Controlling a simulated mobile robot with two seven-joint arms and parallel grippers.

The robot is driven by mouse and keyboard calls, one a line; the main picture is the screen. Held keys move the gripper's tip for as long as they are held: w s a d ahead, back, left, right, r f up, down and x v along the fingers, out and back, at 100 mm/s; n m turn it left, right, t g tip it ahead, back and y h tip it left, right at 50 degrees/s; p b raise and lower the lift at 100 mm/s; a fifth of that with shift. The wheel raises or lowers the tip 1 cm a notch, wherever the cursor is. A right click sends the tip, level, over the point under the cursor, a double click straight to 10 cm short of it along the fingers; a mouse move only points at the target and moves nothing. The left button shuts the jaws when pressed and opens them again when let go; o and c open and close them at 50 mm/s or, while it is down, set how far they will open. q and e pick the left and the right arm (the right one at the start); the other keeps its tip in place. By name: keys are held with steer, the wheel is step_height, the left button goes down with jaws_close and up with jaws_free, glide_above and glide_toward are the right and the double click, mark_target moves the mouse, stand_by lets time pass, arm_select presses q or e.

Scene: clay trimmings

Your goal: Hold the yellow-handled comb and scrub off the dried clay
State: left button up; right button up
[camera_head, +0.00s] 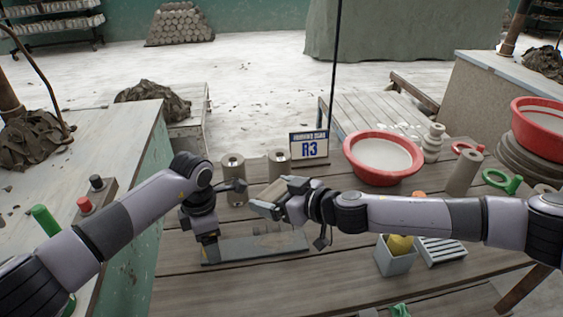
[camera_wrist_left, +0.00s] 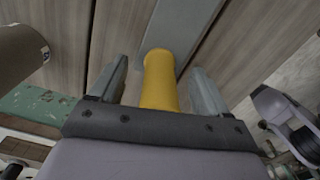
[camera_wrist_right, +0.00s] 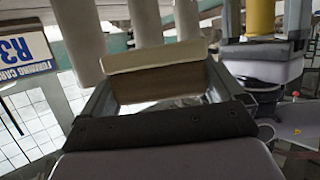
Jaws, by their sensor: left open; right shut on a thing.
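The comb (camera_head: 262,247) lies flat on the wooden table, a long grey plate with faint brownish patches. Its yellow handle (camera_wrist_left: 160,82) stands between the fingers of my open left gripper (camera_wrist_left: 153,80), with gaps on both sides. In the head view my left gripper (camera_head: 208,252) points down at the comb's left end and hides the handle. My right gripper (camera_head: 268,203) is shut on a tan block, likely a brush (camera_wrist_right: 155,75), with a cream top and brown side. It is held above the comb, apart from it.
Two clay cylinders (camera_head: 233,168) and an R3 sign (camera_head: 309,147) stand behind the comb. A red basin (camera_head: 383,158) is at the back right. A grey box (camera_head: 396,258) with a yellow sponge (camera_head: 400,244) and a slatted rack (camera_head: 440,250) stand right. The table's front is mostly clear.

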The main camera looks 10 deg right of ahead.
steer(key=a, duration=0.2)
steer(key=shift+s+a+f+n+g+y, duration=0.2)
steer(key=shift+a+f+n+g+y, duration=0.1)
steer(key=shift+a, duration=0.05)
steer(key=shift+a+f, duration=0.15)
steer(key=shift+a, duration=0.05)
steer(key=shift+f, duration=2.85)
steer(key=shift+f, duration=0.45)
steer(key=shift+s, duration=0.1)
steer(key=shift+s+r, duration=0.1)
steer(key=shift+s, duration=1.5)
steer(key=shift+s+f, duration=0.15)
steer(key=shift+s, duration=0.75)
steer(key=shift+s+f, duration=0.1)
steer(key=shift+s, duration=0.75)
steer(key=shift+w+d, duration=0.1)
steer(key=shift+d, duration=1.05)
steer(key=shift+w+a+r, duration=0.1)
steer(key=shift+w+r, duration=0.05)
steer(key=shift+w, duration=0.75)
steer(key=shift+w+r, duration=0.1)
steer(key=shift+w, duration=0.8)
